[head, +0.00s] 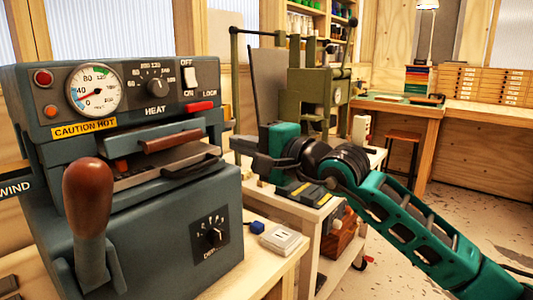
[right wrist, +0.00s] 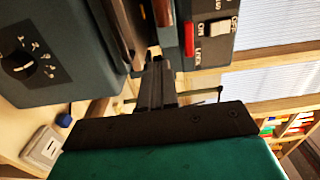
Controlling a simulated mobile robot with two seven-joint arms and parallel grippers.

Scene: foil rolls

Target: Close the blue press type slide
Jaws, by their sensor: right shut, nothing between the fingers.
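The blue-grey press (head: 185,230) stands at the left of the head view, with dials and a red lever on its upper panel. Its type slide (head: 170,170) shows as a dark plate in the front opening, sticking out under a brown wooden handle bar (head: 178,138). My right gripper (head: 236,143) is shut and empty, just right of the slide, its tips pointing at the press. In the right wrist view, the shut fingers (right wrist: 155,60) reach toward the gap beside the brown bar; I cannot tell whether they touch anything. My left gripper is not in view.
A large brown-knobbed lever (head: 88,200) stands at the press's front left. A blue cube (head: 257,227) and a white box (head: 280,240) lie on the bench right of it. A green machine (head: 325,95) stands behind my right arm.

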